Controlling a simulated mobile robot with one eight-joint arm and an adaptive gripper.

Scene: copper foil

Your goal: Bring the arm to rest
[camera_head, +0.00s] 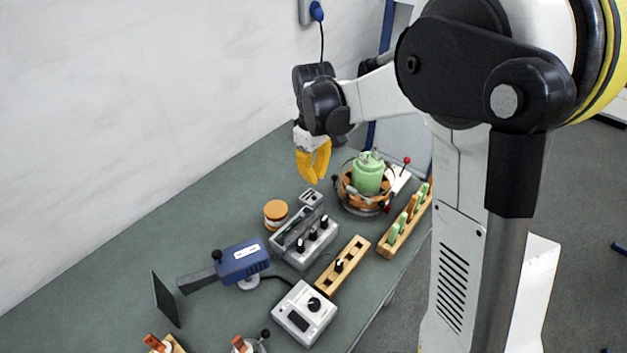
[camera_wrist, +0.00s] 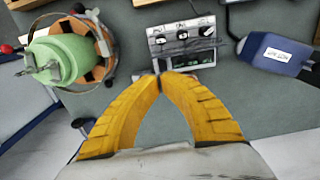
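My gripper (camera_head: 315,181) hangs fingers-down above the back part of the green bench (camera_head: 215,210), left of the green canister. Its two yellow fingers come together at the tips in the wrist view (camera_wrist: 160,80), and I see nothing held between them. My arm reaches over the bench from the right, with its elbow bent. The fingertips show clear of the things on the bench.
A green canister (camera_head: 368,173) stands in a round copper-coloured frame. A grey box with black knobs (camera_head: 303,238), an orange-lidded jar (camera_head: 276,213), a blue handheld device (camera_head: 241,261) and a white control box (camera_head: 305,313) stand nearby. A wall (camera_head: 130,90) runs behind.

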